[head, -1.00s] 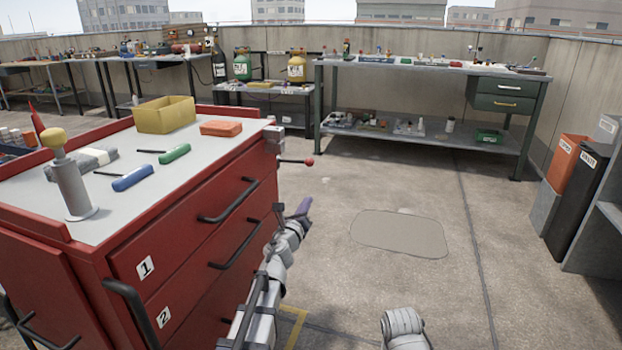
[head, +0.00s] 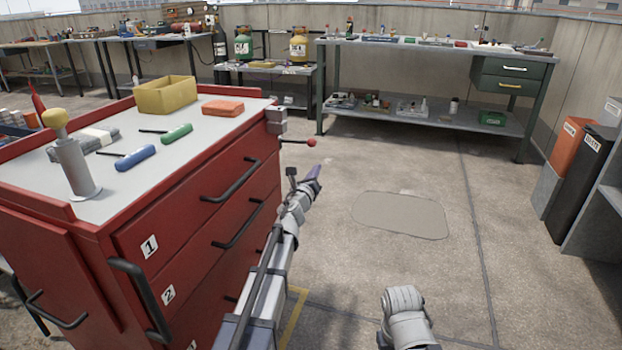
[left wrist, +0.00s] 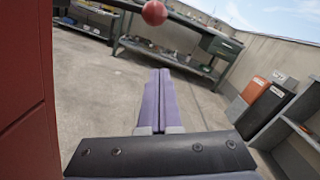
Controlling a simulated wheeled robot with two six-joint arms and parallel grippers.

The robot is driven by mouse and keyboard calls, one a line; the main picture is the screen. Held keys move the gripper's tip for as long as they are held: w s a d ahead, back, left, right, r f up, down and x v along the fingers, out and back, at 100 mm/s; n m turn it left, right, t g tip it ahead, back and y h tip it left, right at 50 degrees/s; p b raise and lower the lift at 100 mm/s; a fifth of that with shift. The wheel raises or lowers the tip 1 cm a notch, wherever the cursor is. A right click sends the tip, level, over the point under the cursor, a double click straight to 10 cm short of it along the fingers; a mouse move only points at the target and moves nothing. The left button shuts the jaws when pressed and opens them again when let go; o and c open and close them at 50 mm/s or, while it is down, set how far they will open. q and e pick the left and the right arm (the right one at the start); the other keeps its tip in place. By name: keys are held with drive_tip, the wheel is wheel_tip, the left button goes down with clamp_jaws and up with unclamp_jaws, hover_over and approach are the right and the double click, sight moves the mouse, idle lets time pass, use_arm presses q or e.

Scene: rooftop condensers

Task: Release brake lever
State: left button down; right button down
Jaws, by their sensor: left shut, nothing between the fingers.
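The brake lever is a thin dark rod with a red ball knob (head: 311,142). It sticks out to the right from a grey bracket (head: 276,121) at the far right corner of the red tool cart (head: 110,235). The knob also shows at the top of the left wrist view (left wrist: 154,12), beyond and above the fingertips. My left gripper (head: 317,170) has purple fingers and appears just below the knob in the head view, apart from it. In the left wrist view its fingers (left wrist: 160,76) are together with nothing between them. My right gripper is out of view.
The cart's side, with black drawer handles (head: 238,223), is close left of my left arm. On its top are a yellow bin (head: 165,96), an orange block (head: 222,107) and screwdrivers. A workbench (head: 425,118) stands behind. Dark and orange bins (head: 571,145) stand right. The floor between is open.

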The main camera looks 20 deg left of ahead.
use_arm(q)
drive_tip(key=shift+w+a+r+p, duration=0.25)
drive_tip(key=shift+w+r+p, duration=0.3)
drive_tip(key=shift+r+p, duration=0.05)
drive_tip(key=shift+w+a+r+p, duration=0.3)
drive_tip(key=shift+w+r+p, duration=0.2)
drive_tip(key=shift+r+p, duration=0.15)
drive_tip(key=shift+w+a+r+p, duration=0.25)
drive_tip(key=shift+w+r+p, duration=0.3)
drive_tip(key=shift+r, duration=0.05)
